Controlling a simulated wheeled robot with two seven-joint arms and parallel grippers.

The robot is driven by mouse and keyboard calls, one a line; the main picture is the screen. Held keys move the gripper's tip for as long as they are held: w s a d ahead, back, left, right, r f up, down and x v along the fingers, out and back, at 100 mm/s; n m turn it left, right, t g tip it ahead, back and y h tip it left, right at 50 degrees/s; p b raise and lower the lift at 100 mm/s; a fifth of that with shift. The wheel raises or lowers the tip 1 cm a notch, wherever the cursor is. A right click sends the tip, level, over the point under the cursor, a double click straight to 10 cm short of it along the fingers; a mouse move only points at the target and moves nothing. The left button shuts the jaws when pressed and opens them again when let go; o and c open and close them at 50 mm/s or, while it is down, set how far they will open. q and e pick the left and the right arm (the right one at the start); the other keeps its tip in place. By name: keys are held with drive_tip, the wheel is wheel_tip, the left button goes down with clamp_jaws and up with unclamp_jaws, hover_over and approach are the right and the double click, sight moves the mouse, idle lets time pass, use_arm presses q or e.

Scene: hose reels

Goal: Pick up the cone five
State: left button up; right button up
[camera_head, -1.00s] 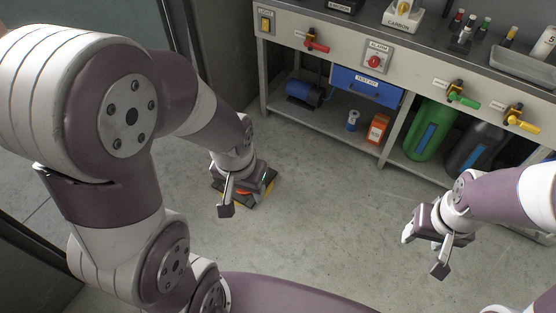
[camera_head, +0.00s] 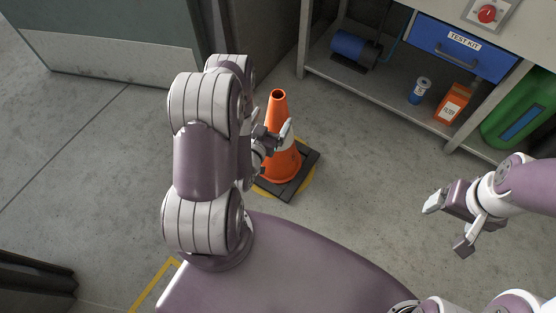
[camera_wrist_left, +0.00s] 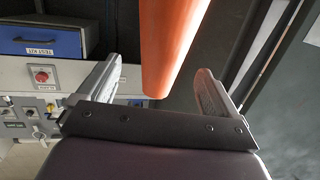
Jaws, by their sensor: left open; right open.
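An orange cone (camera_head: 281,125) stands upright on a dark square base (camera_head: 299,181) on the floor, inside a yellow floor marking. No number shows on it. My left gripper (camera_head: 278,136) is open at the cone's side in the head view, partly covering it. In the left wrist view the cone (camera_wrist_left: 168,45) comes down from the top between the two open fingers of my left gripper (camera_wrist_left: 160,92), with gaps on both sides. My right gripper (camera_head: 448,222) is open and empty over bare floor at the right.
A bench with a blue test kit drawer (camera_head: 459,45) stands at the back right. Its lower shelf holds a blue motor (camera_head: 352,47), a small blue spool (camera_head: 419,91), an orange box (camera_head: 453,103) and a green container (camera_head: 520,117). Floor between cone and right gripper is clear.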

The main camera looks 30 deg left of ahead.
sight(280, 101)
use_arm(q)
drive_tip(key=w+b, duration=0.1)
drive_tip(key=w, duration=0.1)
drive_tip(key=w+a+b, duration=0.1)
drive_tip(key=w, duration=0.2)
drive_tip(key=w+b, duration=0.1)
drive_tip(key=w, duration=0.1)
drive_tip(key=shift+w+a+f, duration=0.15)
drive_tip(key=shift+w+f, duration=0.2)
drive_tip(key=shift+f, duration=0.05)
drive_tip(key=shift+w, duration=0.1)
drive_tip(key=shift+r, duration=0.1)
drive_tip(key=c, duration=1.7)
drive_tip(key=shift+r, duration=0.1)
clamp_jaws()
